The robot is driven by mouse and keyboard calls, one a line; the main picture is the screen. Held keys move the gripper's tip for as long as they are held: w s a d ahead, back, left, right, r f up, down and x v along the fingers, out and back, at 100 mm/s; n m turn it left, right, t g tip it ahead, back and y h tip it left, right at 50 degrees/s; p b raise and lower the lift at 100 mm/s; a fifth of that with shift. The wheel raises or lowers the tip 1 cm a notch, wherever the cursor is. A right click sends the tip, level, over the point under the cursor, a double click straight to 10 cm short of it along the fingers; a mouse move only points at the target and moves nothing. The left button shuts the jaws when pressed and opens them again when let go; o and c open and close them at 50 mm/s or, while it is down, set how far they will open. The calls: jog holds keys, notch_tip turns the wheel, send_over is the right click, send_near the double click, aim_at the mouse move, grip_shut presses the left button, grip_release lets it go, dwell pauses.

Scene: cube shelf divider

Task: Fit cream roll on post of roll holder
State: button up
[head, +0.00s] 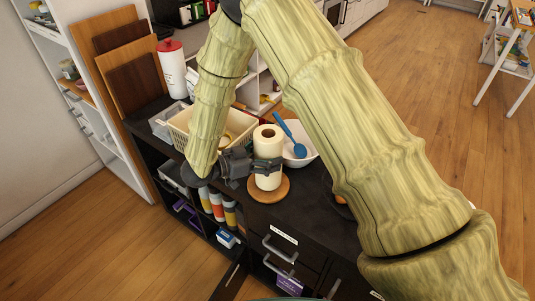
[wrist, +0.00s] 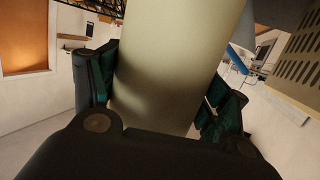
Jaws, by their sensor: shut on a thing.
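The cream roll (head: 268,141) stands upright over the round wooden base of the roll holder (head: 282,190). My gripper (head: 266,165) is shut around the roll's side, coming from the left. In the wrist view the roll (wrist: 165,65) fills the middle between the two dark green finger pads of my gripper (wrist: 160,100). The post is not visible; it may be hidden by the roll. I cannot tell whether the roll's lower end touches the base.
A white bowl (head: 309,157) with a blue spoon (head: 298,149) is right behind the roll. A cream basket (head: 183,131) stands behind my forearm. A white canister with a red lid (head: 172,75) and wooden boards (head: 130,75) are at the back left. Bottles (head: 217,205) sit on the shelf below.

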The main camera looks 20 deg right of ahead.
jog(key=shift+f, duration=0.65)
jog(key=o, duration=1.2)
jog(key=shift+a, duration=0.15)
jog(key=v, duration=0.4)
jog(key=shift+s+a+r+p, duration=0.1)
jog(key=shift+a+p, duration=0.25)
jog(key=shift+a, duration=0.05)
jog(key=v, duration=1.2)
jog(key=shift+r, duration=0.1)
